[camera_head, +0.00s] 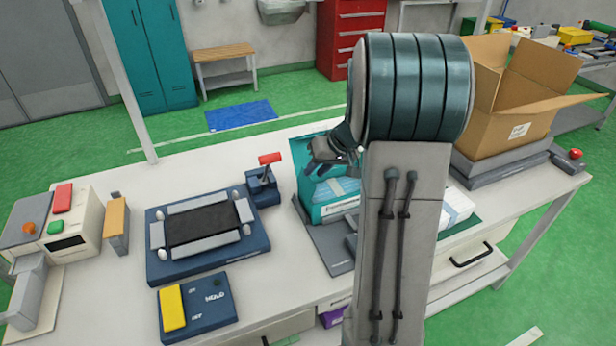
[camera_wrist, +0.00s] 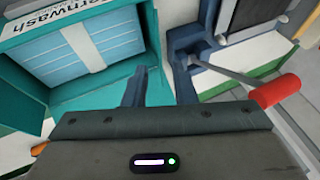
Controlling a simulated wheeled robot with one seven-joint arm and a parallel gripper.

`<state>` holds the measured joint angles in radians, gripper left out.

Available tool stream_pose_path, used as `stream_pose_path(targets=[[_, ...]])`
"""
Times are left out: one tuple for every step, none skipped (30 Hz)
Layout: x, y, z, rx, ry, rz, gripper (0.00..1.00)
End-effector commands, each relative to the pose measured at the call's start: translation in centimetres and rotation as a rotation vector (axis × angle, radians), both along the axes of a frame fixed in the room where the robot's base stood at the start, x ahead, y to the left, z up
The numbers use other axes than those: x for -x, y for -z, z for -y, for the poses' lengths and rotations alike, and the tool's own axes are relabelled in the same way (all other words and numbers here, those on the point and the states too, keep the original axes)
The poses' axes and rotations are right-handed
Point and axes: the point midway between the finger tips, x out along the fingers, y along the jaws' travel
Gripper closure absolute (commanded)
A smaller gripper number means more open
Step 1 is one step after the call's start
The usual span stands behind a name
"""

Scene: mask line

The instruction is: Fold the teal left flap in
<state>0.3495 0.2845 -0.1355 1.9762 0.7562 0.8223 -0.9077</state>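A teal carton (camera_head: 335,211) stands open right of the table's middle, with light blue packs (camera_head: 338,190) inside. The carton fills the left of the wrist view (camera_wrist: 14,38), its packs (camera_wrist: 75,50) showing there too. A plain teal panel (camera_wrist: 105,88), which looks like the left flap, spreads outward beside the packs. My gripper (camera_head: 322,160) is over the carton's far left part in the head view. In the wrist view its fingers (camera_wrist: 160,88) are apart with nothing between them, one over the teal panel's edge. Contact cannot be told. My arm hides the carton's right side.
A lever with a red handle (camera_head: 270,158) stands close left of the carton; its handle (camera_wrist: 275,91) is right of my fingers in the wrist view. A dark blue fixture (camera_head: 205,225) lies farther left. A brown cardboard box (camera_head: 515,105) stands at the right.

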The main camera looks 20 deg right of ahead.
Motion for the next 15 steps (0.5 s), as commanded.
stream_pose_path(targets=[[-0.4,0.9,-0.4,-0.002,-0.002,-0.003,0.75],[-0.6,1.4,-0.6,-0.002,-0.002,-0.003,0.75],[-0.8,1.9,-0.8,-0.001,-0.001,-0.003,0.75],[-1.0,2.3,-1.0,-0.001,-0.001,-0.003,0.75],[-1.2,2.7,-1.1,-0.001,-0.001,-0.002,0.75],[-1.4,3.1,-1.2,0.000,-0.002,-0.002,0.75],[-1.5,3.3,-1.3,0.000,-0.002,-0.002,0.75],[-1.6,3.6,-1.4,-0.001,-0.001,-0.001,0.75],[-1.7,3.8,-1.5,-0.001,-0.001,-0.001,0.75],[-1.8,4.0,-1.6,-0.001,-0.001,-0.001,0.75],[-1.8,4.1,-1.6,0.000,0.000,-0.001,0.75],[-1.9,4.2,-1.6,0.000,0.000,0.000,0.75],[-1.9,4.3,-1.7,0.001,-0.001,0.000,0.75],[-1.9,4.3,-1.7,0.001,-0.001,0.000,0.75],[-1.9,4.4,-1.7,0.001,-0.001,0.000,0.75]])
